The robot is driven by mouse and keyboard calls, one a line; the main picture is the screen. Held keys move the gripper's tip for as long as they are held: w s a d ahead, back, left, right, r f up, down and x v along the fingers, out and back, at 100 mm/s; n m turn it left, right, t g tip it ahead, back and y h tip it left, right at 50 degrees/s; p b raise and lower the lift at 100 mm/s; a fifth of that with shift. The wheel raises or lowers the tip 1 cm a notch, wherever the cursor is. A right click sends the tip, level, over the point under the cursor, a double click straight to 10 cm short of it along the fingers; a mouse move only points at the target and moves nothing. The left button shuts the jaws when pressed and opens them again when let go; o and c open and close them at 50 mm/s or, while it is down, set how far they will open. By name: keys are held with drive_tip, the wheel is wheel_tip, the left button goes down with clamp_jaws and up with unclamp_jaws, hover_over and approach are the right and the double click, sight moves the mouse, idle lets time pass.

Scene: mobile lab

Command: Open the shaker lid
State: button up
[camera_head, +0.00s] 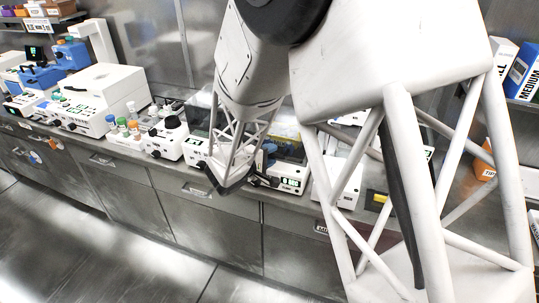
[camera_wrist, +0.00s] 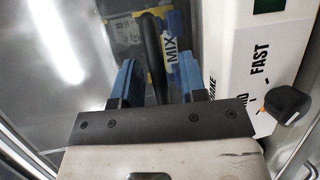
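The shaker (camera_head: 288,184) is a white-fronted box on the bench, with a small display, partly behind my arm. Its see-through dark lid (camera_head: 290,148) looks closed. Gaps show beside the bar. How deep the fingers reach around it is hard to tell.
A white device with a black knob (camera_head: 168,138) stands left of the shaker, with colored-cap bottles (camera_head: 122,126) beyond it. A larger white machine (camera_head: 105,92) is farther left. My arm hides much of the bench at right. The floor in front is clear.

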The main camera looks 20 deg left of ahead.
sight(274, 125)
drive_tip(key=shift+c, duration=0.2)
clamp_jaws()
drive_tip(key=shift+r, duration=0.15)
drive_tip(key=shift+w+r+g, duration=0.3)
drive_tip(key=shift+r+g, duration=0.2)
drive_tip(key=shift+r, duration=0.4)
drive_tip(key=w+r+g, duration=0.2)
drive_tip(key=r, duration=0.1)
drive_tip(key=w+r+n+g+y, duration=0.1)
drive_tip(key=w+r+g, duration=0.1)
drive_tip(key=w+r, duration=0.1)
drive_tip(key=w+r+n+g, duration=0.1)
drive_tip(key=w+r+g, duration=0.1)
drive_tip(key=r, duration=0.3)
drive_tip(key=shift+w+r, duration=0.25)
drive_tip(key=shift+w, duration=0.5)
drive_tip(key=w+r+n+g, duration=0.1)
drive_tip(key=w+r+g, duration=0.3)
drive_tip(key=w, duration=1.2)
drive_tip(key=shift+r+n+g+y, duration=0.15)
drive_tip(key=shift+n+g+y, duration=0.15)
drive_tip(key=shift+g, duration=1.8)
